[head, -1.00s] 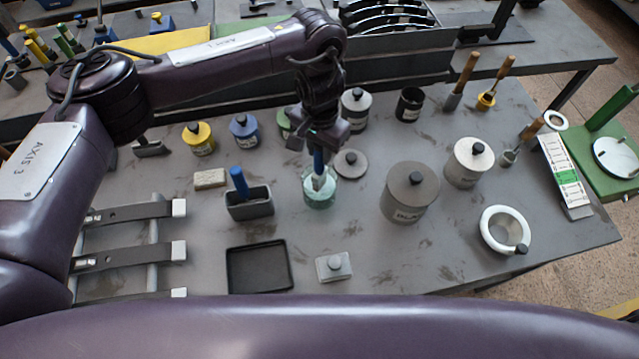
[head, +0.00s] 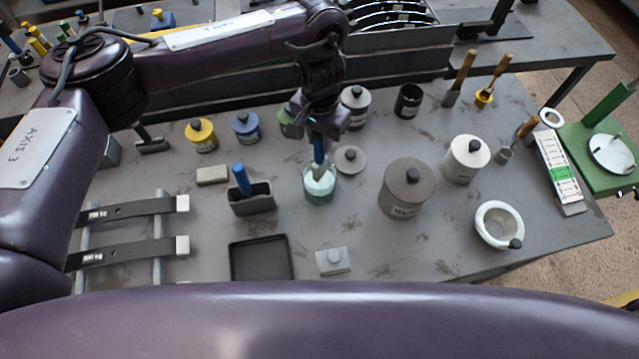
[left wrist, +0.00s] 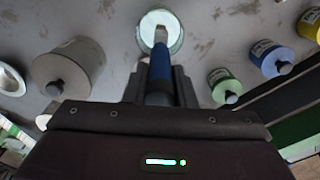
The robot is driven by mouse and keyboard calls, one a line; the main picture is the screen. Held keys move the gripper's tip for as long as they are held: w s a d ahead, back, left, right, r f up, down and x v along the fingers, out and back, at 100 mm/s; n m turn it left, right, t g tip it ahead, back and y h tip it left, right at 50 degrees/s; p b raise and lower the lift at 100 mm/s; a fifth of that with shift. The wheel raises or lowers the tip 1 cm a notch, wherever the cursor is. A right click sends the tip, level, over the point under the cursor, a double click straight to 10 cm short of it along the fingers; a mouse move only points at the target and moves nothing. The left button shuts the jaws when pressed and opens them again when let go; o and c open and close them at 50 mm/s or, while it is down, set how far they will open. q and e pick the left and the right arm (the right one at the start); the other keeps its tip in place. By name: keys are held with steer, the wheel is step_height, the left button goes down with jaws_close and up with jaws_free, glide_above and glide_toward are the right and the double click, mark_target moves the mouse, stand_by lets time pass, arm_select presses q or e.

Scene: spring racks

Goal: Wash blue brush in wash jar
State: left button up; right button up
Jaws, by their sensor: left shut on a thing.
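The blue brush (head: 318,150) is upright in my left gripper (head: 320,133), which is shut on its handle. The brush's lower end is inside the wash jar (head: 320,191), a glass jar with pale greenish liquid. In the left wrist view the blue handle (left wrist: 160,68) points toward the jar mouth (left wrist: 160,30), with the brush's end inside the rim. The bristle tip is hard to make out in the liquid. A round grey lid (head: 350,160) lies on the table just right of the jar. My right gripper does not show.
A grey holder (head: 250,203) with another blue-handled tool stands left of the jar. A large grey canister (head: 408,190) stands to the right. Yellow (head: 201,137) and blue (head: 246,130) pots stand behind left. A black tray (head: 261,260) lies in front.

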arm_select(q)
steer(key=shift+r, duration=3)
